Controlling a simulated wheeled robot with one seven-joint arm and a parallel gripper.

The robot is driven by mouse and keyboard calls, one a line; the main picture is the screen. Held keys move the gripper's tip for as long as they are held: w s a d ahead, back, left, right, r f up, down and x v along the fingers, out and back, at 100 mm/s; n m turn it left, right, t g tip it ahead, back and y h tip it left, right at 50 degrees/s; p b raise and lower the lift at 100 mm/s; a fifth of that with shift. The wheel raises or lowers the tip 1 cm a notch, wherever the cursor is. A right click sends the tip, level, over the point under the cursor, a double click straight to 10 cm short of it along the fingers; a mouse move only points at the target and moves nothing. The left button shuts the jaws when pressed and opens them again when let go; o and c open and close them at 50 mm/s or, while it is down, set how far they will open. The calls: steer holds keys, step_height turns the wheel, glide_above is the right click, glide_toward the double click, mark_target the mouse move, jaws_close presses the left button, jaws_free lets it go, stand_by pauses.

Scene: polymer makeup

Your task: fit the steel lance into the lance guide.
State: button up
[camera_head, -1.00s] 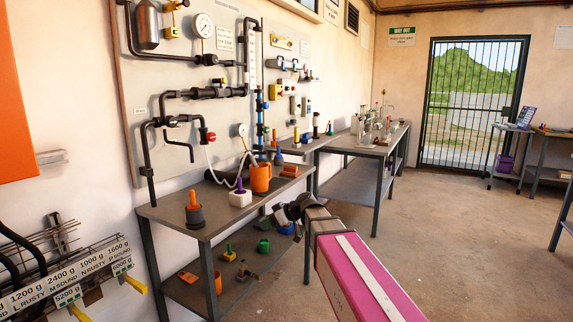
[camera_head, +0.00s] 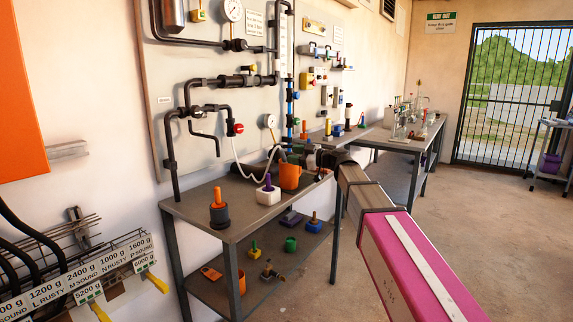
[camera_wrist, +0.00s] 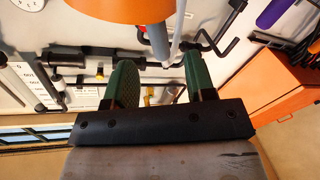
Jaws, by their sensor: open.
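A grey rod, which looks like the steel lance (camera_wrist: 159,42), sticks out of an orange mug (camera_wrist: 137,9) in the wrist view. The mug (camera_head: 290,176) stands on the bench under the wall panel in the head view. My gripper (camera_wrist: 160,72) is open, with its two green fingers apart. In the wrist view the rod's end shows between the fingertips, with no clear contact. In the head view my gripper (camera_head: 312,158) is just right of the mug, its fingers hard to make out. I cannot tell which part is the lance guide.
A white block with a purple peg (camera_head: 268,193) and a dark cup with an orange peg (camera_head: 219,212) stand on the bench (camera_head: 240,219). A white hose (camera_head: 243,165) hangs from the panel's pipes. Small parts lie on the shelf below.

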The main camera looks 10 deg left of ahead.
mark_target(282, 153)
steer(key=shift+w+a, duration=0.25)
steer(key=shift+a, duration=1.1)
steer(key=shift+w+a, duration=0.2)
steer(key=shift+a, duration=1.1)
jaws_close()
